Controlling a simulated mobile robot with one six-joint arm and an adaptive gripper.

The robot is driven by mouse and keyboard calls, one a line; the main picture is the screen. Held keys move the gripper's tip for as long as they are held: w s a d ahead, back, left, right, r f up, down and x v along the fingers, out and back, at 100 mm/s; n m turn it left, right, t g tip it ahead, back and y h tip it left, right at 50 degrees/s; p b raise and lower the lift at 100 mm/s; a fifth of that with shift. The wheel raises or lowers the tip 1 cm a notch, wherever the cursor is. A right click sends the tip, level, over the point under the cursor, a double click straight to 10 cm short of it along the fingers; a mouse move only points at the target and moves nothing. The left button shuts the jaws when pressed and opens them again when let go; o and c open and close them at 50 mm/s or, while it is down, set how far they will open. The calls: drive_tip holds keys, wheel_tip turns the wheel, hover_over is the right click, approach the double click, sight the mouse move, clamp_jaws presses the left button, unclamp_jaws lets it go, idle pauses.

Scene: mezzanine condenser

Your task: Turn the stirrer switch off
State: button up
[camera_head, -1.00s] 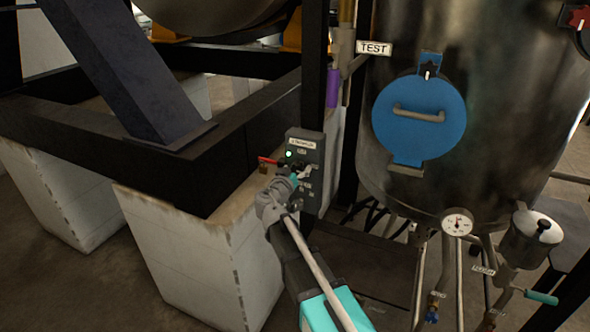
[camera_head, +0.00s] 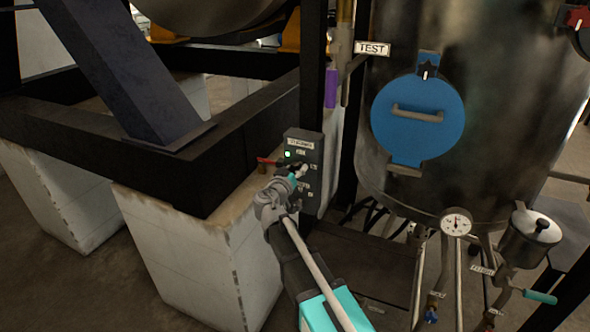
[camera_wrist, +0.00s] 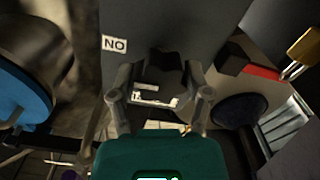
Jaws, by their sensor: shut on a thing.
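The grey switch box (camera_head: 312,148) is fixed beside the black frame post in the head view, with a lit green lamp (camera_head: 288,154) on its face. My gripper (camera_head: 299,171) reaches up to the front of this box. In the wrist view a dark switch knob (camera_wrist: 166,72) stands between my two fingers, and my gripper (camera_wrist: 160,98) is shut on it. The fingers and wrist hide part of the box face in the head view. The knob's pointing direction and the small lettering cannot be read clearly.
A steel tank with a blue hatch (camera_head: 418,120) stands at right, with a gauge (camera_head: 456,222) and pipes below. A concrete block (camera_head: 200,255) is at left.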

drive_tip(key=n, duration=0.8)
drive_tip(key=shift+a+n, duration=0.1)
drive_tip(key=shift+n, duration=0.3)
drive_tip(key=n, duration=0.4)
drive_tip(key=shift+f+n, duration=0.1)
drive_tip(key=shift+n, duration=2.2)
drive_tip(key=o, duration=1.2)
drive_tip(key=shift+c, duration=0.2)
